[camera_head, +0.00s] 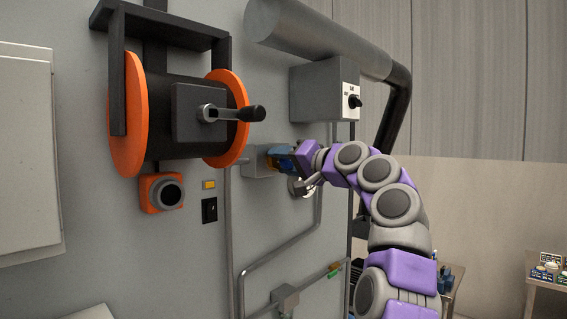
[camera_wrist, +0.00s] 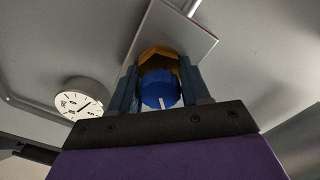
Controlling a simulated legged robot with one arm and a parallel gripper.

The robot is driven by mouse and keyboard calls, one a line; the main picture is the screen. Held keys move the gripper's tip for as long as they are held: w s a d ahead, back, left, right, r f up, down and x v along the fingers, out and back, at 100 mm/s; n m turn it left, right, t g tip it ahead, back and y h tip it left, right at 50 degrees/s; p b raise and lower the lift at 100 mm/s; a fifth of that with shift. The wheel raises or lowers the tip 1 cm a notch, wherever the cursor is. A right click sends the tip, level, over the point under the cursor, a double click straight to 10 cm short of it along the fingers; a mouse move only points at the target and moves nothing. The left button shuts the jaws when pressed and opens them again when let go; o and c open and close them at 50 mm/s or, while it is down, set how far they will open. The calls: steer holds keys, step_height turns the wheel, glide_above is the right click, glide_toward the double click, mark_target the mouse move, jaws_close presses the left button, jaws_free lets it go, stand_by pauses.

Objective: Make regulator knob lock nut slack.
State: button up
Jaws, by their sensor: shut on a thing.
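The regulator's brass-coloured hex lock nut (camera_wrist: 160,53) shows in the wrist view, with the round blue knob (camera_wrist: 159,88) in front of it, nearer the camera. The knob has a white mark on its face. My gripper (camera_wrist: 161,66) has its blue fingers on both sides of the knob, with the tips at the sides of the nut, shut on it. In the head view my gripper (camera_head: 284,157) is at the grey regulator block (camera_head: 259,161) on the wall; the nut is hidden there.
A round white gauge (camera_wrist: 82,100) sits left of the gripper in the wrist view. Above in the head view are a grey switch box (camera_head: 312,92) and a black crank handle (camera_head: 238,113) on a reel with orange discs. Pipes (camera_head: 281,243) run below along the wall.

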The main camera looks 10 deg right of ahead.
steer(key=o, duration=1.1)
steer(key=shift+w+f, duration=0.1)
steer(key=shift+c, duration=0.2)
steer(key=shift+d, duration=0.1)
steer(key=b+v, duration=0.4)
steer(key=v, duration=1.3)
steer(key=shift+d, duration=0.15)
